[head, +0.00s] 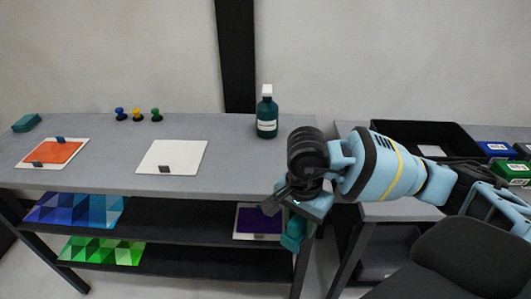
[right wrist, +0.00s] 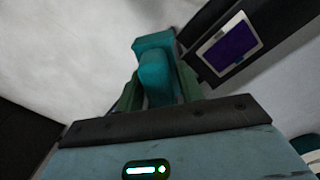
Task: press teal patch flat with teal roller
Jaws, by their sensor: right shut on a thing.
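My right gripper (head: 291,208) hangs beside the right end of the grey table, pointing down, below the tabletop's height. It is shut on a teal object (head: 293,236), apparently the teal roller, whose full shape is partly hidden. In the right wrist view the teal object (right wrist: 154,62) stands between the fingers. No teal patch shows clearly. A white board (head: 172,157) with a small dark clip lies on the table, with no coloured patch visible on it. Another board at the left carries an orange patch (head: 54,152). My left gripper is out of view.
A teal bottle (head: 267,116) stands at the table's back right. Blue, orange and green knobs (head: 155,115) and a teal block (head: 27,122) sit further left. Shelves below hold patterned sheets (head: 102,251) and a purple panel (head: 258,222). A side table (head: 400,211) carries boxes.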

